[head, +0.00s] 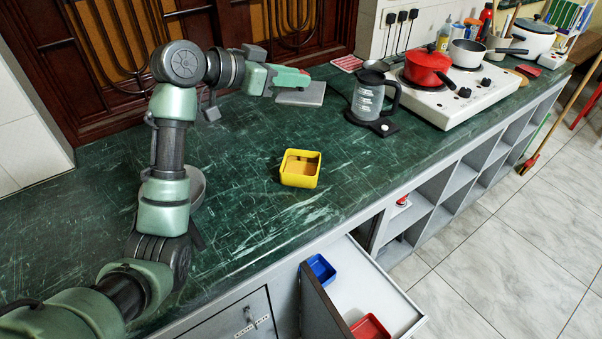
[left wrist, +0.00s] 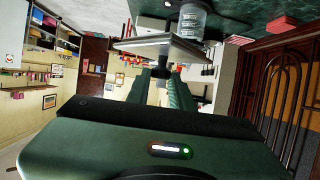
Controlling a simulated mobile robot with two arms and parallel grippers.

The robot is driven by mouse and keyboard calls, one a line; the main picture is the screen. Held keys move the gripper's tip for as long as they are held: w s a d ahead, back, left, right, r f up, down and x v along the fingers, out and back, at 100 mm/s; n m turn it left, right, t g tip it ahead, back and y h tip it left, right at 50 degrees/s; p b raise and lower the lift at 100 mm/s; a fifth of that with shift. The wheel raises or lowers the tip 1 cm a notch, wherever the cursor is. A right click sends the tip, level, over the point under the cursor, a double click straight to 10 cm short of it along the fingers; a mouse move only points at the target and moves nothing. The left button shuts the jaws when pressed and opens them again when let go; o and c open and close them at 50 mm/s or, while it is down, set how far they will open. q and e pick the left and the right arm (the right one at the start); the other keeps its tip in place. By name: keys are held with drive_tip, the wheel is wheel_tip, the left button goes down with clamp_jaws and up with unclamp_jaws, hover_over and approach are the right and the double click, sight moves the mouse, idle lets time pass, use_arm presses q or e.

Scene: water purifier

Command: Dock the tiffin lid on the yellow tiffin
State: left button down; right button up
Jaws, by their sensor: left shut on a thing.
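The yellow tiffin (head: 301,178) is a square, open-topped box standing on the green counter, its inside visible. My left gripper (head: 302,81) is shut on the flat grey tiffin lid (head: 301,96), behind the yellow tiffin and apart from it. The lid also shows in the left wrist view (left wrist: 152,44), at the tips of the left fingers (left wrist: 163,72). The exact gap between lid and counter cannot be told. My right gripper is not in view.
A glass kettle (head: 367,100) stands right of the lid, beside a white stove (head: 440,97) with a red pot (head: 427,65). An open drawer (head: 375,285) below the counter holds a blue box (head: 321,269) and red box (head: 370,328). Counter around the yellow tiffin is clear.

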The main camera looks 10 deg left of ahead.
use_arm(q)
drive_tip(key=shift+w+a+f, duration=0.15)
drive_tip(key=shift+f, duration=0.05)
wheel_tip(320, 180, down, 20)
drive_tip(key=shift+r+p, duration=0.2)
drive_tip(key=shift+p, duration=0.35)
drive_tip(key=shift+f, duration=0.2)
drive_tip(key=c, duration=1.2)
unclamp_jaws()
drive_tip(key=shift+c, duration=0.2)
drive_tip(key=shift+r, duration=0.1)
